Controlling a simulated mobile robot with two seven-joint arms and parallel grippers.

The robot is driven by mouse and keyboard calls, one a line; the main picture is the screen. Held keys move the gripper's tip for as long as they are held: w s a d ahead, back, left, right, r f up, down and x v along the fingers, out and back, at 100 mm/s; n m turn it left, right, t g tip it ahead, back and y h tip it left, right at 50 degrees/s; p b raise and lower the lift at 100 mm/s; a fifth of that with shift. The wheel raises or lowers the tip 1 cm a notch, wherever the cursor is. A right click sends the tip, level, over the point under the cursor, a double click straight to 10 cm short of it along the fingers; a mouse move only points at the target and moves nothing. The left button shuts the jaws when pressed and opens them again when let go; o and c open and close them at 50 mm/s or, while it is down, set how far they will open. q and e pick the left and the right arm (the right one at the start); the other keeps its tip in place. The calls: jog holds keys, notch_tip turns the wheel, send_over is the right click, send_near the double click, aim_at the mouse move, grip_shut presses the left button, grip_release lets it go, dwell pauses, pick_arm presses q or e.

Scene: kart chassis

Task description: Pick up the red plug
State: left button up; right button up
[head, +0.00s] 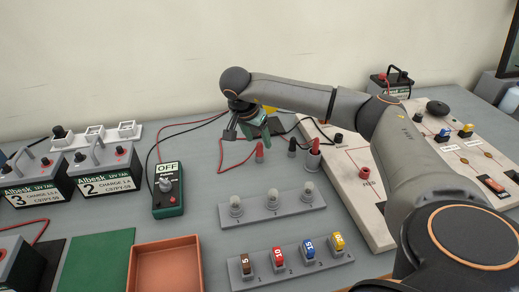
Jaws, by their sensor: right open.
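A red plug (260,152) stands on the grey bench near the middle of the head view, with a red cable by it. Another red plug (314,146) stands in a grey holder to the right, with a black plug (292,147) between the two. My right gripper (248,136) is open and points down, just above and to the left of the first red plug. It looks empty, though the exact gap to the plug cannot be told. My left gripper is not in view.
A green meter (168,190) marked OFF and batteries (107,178) stand at the left. An orange tray (166,268), a rack with grey posts (268,209) and a numbered fuse rack (292,262) lie in front. A pale panel (364,200) lies at the right.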

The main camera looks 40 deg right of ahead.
aim_at(259, 143)
jog(key=x, duration=0.3)
jog(key=shift+f, duration=0.15)
grip_shut()
dwell(0.3)
